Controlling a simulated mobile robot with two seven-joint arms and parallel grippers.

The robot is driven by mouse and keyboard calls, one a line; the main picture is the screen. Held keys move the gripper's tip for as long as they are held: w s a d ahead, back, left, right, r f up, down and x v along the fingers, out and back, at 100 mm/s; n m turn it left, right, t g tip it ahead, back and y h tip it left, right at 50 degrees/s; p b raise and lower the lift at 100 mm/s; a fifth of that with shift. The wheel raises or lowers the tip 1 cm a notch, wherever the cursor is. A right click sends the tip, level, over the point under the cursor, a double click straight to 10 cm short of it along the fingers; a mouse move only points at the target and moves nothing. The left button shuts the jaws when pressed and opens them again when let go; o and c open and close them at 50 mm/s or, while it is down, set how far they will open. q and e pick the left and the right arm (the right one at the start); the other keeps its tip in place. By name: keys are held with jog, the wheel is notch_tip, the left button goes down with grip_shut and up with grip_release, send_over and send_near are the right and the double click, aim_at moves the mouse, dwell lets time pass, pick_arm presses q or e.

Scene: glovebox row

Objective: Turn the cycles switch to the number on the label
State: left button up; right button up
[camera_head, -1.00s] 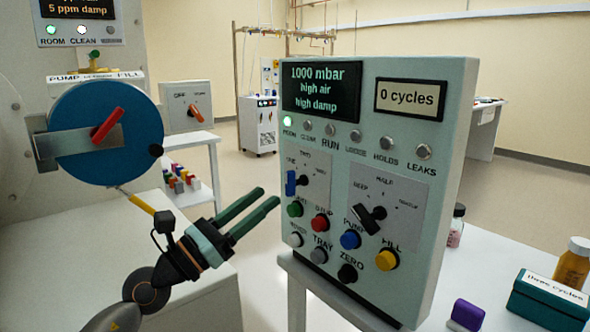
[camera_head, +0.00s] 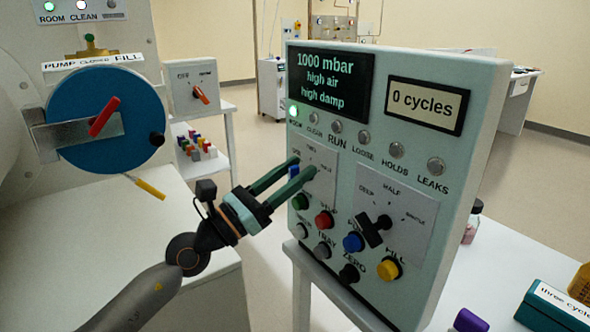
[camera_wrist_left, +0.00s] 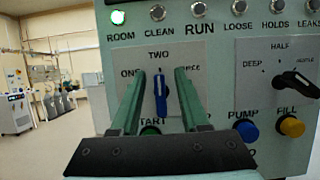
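In the head view only a blue bit (camera_head: 293,171) shows between the fingers. My left gripper (camera_head: 304,164) is open at the panel, with one finger on each side of the switch; the wrist view (camera_wrist_left: 160,71) shows gaps on both sides. A label (camera_head: 566,290) reading "three cycles" lies on a teal box (camera_head: 548,312). My right gripper is out of view.
The panel (camera_head: 470,130) has a "0 cycles" display (camera_head: 425,104). Below the switch are green (camera_head: 300,202) and red (camera_head: 324,220) buttons. A black knob (camera_head: 373,231) marked DEEP and HALF sits to the right.

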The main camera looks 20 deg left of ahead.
pick_arm(q)
grip_shut()
dwell(0.4)
